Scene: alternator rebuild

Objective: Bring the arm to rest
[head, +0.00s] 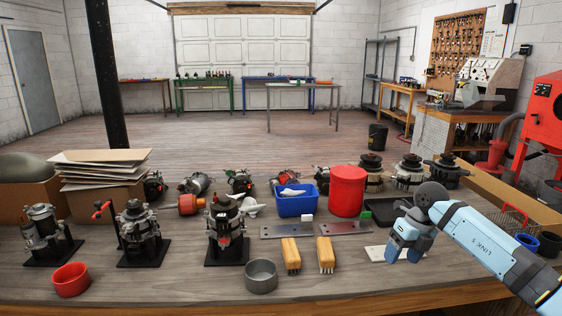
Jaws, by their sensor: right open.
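My right arm comes in from the lower right of the head view. My right gripper (404,254) is open and points down above the right part of the workbench (180,287). Nothing shows between its fingers. It is over or beside a small white plate (377,253); I cannot tell whether it touches it. My left gripper is not in view.
Alternator assemblies on black stands (142,235) fill the left and middle. A blue bin (297,203), a red canister (347,191), two brushes (291,255) and a grey bowl (261,276) stand nearby. A wire basket (512,222) is at right. The front edge is mostly clear.

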